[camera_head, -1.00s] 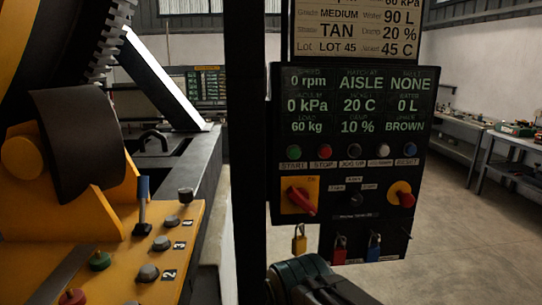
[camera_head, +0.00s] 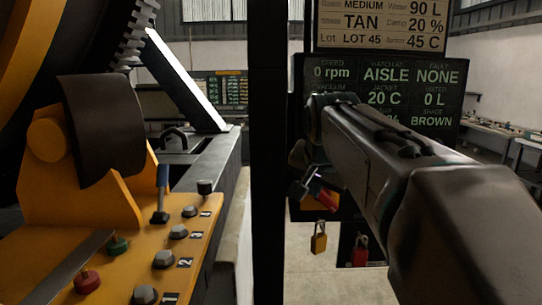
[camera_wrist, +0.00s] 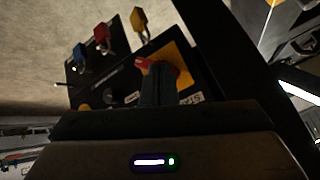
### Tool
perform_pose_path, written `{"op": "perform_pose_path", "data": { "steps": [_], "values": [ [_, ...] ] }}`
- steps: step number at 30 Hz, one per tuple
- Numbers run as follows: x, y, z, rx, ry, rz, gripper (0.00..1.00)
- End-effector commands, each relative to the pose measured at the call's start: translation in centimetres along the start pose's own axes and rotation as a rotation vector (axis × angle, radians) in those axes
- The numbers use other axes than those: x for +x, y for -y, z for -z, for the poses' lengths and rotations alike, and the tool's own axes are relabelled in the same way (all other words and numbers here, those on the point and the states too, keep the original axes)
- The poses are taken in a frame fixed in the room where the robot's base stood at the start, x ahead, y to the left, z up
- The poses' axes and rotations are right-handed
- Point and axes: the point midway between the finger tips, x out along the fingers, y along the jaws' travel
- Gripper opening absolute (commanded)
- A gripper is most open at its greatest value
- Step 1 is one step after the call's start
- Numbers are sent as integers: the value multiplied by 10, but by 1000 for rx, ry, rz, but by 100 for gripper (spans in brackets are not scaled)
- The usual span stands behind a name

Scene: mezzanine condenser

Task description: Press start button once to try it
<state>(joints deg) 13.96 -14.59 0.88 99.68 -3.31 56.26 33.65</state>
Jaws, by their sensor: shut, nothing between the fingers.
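The control panel (camera_head: 450,125) stands ahead, its lower half largely covered by my arm in the head view. The start button is hidden in both current views behind my arm and gripper. In the wrist view, part of a white label (camera_wrist: 191,98), seemingly the start label, shows just right of the fingers. My gripper (camera_wrist: 157,72) is shut and empty, pointing at the panel close to the red rotary switch (camera_wrist: 146,63) on its yellow plate (camera_wrist: 180,66). I cannot tell whether it touches anything. In the head view my gripper (camera_head: 299,187) is dark and partly hidden.
Yellow (camera_head: 319,238) and red (camera_head: 360,250) padlocks hang below the panel; a blue padlock (camera_wrist: 80,55) shows in the wrist view. A black post (camera_head: 268,150) stands left of the panel. A yellow console (camera_head: 130,260) with knobs is at left. Benches (camera_head: 490,135) stand back right.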

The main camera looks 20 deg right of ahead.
Motion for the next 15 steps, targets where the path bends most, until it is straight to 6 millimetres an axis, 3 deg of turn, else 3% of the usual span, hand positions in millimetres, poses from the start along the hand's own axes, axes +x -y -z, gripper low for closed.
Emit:
{"op": "perform_pose_path", "data": {
  "steps": [3,6,15],
  "values": [
    [-4,2,37,115,-62,5,0],
    [-8,3,55,174,-92,9,0],
    [-12,3,66,210,-110,13,0]
  ]
}}
